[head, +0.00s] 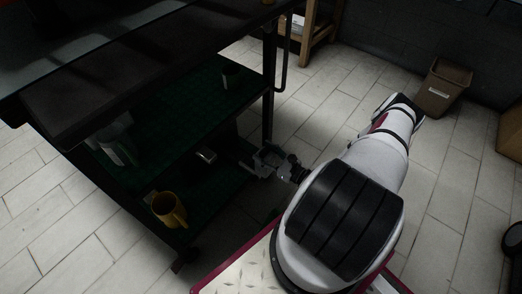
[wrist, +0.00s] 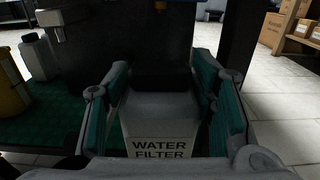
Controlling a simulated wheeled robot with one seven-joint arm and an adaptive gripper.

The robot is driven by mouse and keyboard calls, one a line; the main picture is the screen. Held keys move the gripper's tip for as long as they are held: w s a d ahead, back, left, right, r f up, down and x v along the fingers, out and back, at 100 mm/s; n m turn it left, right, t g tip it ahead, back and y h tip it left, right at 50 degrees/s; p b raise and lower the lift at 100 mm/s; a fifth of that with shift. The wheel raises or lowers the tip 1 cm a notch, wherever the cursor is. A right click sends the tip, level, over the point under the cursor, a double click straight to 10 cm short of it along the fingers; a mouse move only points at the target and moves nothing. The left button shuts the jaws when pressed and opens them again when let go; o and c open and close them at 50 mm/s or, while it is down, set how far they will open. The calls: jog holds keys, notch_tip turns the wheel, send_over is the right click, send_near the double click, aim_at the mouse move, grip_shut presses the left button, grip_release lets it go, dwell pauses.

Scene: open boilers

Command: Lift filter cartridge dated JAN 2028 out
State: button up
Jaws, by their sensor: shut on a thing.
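A pale box-shaped cartridge (wrist: 160,125) with a dark top end and the printed words "WATER FILTER" sits between my gripper's teal-padded fingers in the wrist view. My gripper (wrist: 163,95) is shut on it, one finger on each side. No date shows on the visible face; its lower part is cut off by the picture edge. In the head view my gripper (head: 266,158) is low at the right end of the dark cart, by its lower shelf. The cartridge cannot be made out clearly there.
The cart's green lower shelf (head: 213,188) holds a yellow mug (head: 168,209) and a small pale item (head: 206,155). A cart post (head: 268,90) stands close behind my gripper. A brown bin (head: 442,88) stands at the far right.

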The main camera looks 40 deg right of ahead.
jog(key=shift+s+d, duration=0.1)
jog(key=shift+s, duration=0.55)
jog(key=s+d, duration=0.2)
jog(key=s, duration=0.7)
jog(key=shift+s, duration=0.35)
jog(key=shift+r, duration=0.1)
dwell(0.5)
